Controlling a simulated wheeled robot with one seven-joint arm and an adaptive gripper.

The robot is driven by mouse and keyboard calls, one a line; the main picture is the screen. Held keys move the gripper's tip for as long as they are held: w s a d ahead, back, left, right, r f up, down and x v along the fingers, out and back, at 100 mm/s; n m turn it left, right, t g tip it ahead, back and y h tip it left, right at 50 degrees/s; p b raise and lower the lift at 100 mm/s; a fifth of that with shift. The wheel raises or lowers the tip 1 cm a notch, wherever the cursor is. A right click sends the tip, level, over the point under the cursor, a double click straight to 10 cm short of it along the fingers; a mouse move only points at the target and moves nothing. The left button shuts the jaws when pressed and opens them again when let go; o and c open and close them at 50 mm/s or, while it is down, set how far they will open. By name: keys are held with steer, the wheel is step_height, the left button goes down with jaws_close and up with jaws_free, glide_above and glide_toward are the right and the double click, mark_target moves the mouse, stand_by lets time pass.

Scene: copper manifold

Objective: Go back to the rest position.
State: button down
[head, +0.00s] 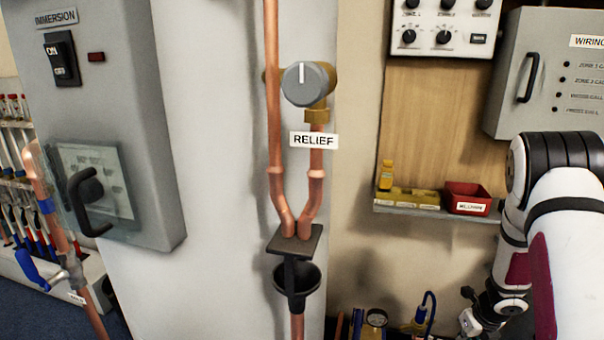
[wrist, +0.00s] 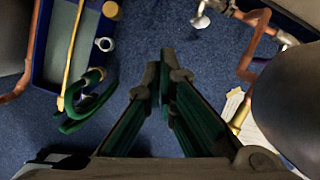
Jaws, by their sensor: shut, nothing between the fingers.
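My arm is folded at the right edge of the head view, a white and dark arm bent downward. My gripper shows in the wrist view (wrist: 160,75), with its two dark fingers close together and nothing between them. It points down over blue carpet (wrist: 210,65). In the head view the gripper's fingers cannot be made out clearly.
A grey relief knob (head: 305,83) sits on copper pipes above a black tundish (head: 291,283). A grey immersion box (head: 105,120) stands left. A shelf (head: 430,210) holds a red bin (head: 467,198). A blue tray (wrist: 38,70) lies below my gripper's left.

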step_height(320, 180, up, 25)
steer(key=m+t+h, duration=0.1)
steer(key=m+h, duration=0.4)
steer(key=m, duration=0.9)
steer(key=s+a+r+m+g, duration=0.1)
steer(key=s+a+r+m, duration=0.45)
steer(key=s+m, duration=0.2)
steer(key=s+a+r+m+g, duration=0.1)
steer(key=s+a+r+m, duration=0.4)
steer(key=s, duration=0.4)
steer(key=s+a+r+m+g+y, duration=0.1)
steer(key=s+a+m+y, duration=0.3)
steer(key=s+a, duration=0.5)
steer(key=s+a+r+m+g+y, duration=0.1)
steer(key=s+a+m, duration=0.55)
steer(key=s, duration=0.55)
step_height(320, 180, up, 32)
steer(key=d+t+p, duration=0.1)
steer(key=t+p, duration=0.3)
steer(key=p, duration=2.7)
steer(key=shift+w+f, duration=0.2)
